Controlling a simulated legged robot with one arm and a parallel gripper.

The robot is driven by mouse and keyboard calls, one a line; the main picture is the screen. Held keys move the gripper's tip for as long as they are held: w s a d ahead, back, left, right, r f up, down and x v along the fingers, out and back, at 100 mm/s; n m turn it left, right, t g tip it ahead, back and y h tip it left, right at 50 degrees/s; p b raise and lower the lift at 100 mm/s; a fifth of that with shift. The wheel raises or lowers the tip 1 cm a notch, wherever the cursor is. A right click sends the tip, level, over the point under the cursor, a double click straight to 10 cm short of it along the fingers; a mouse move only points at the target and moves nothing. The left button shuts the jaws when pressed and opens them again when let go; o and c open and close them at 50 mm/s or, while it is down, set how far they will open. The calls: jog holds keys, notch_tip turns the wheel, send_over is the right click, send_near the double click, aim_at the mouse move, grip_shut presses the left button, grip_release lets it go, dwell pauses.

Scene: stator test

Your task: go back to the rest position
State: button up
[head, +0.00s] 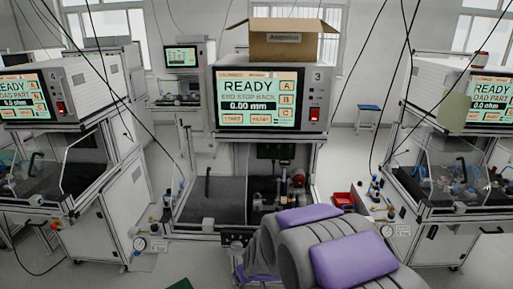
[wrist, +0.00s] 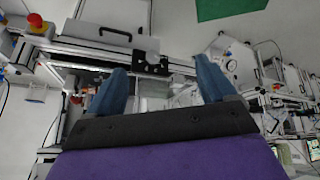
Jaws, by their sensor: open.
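My gripper (wrist: 162,84) shows in the wrist view with its two blue fingers spread wide and nothing between them. Beyond the fingers are the frame rails of a test station (wrist: 150,62), seen at a slant; I cannot tell how far off they are. In the head view my purple and grey arm fills the bottom middle, in front of the central test station (head: 222,190). The fingers cannot be made out there. The station's screen (head: 258,100) reads READY, END STOP BACK, 0.00 mm.
Test stations stand at the left (head: 100,200) and right (head: 408,215), both screens reading READY. An open cardboard box (head: 284,48) sits on the central station. Cables hang from above. Some floor (head: 160,270) is bare at lower left.

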jog(key=s+d+r+m+g, duration=0.2)
jog(key=s+d+r, duration=0.2)
jog(key=s, duration=0.8)
jog(key=s+d+r+m+g+h, duration=0.1)
jog(key=s+d, duration=0.5)
jog(key=s, duration=0.6)
jog(key=s+d+r+m+g+h, duration=0.1)
jog(key=s+d+r+m+g, duration=0.2)
jog(key=s, duration=0.9)
jog(key=d+r+g, duration=0.1)
jog(key=d+r, duration=0.2)
jog(key=r, duration=0.1)
jog(key=shift+s+g, duration=0.25)
jog(key=shift+g, duration=0.15)
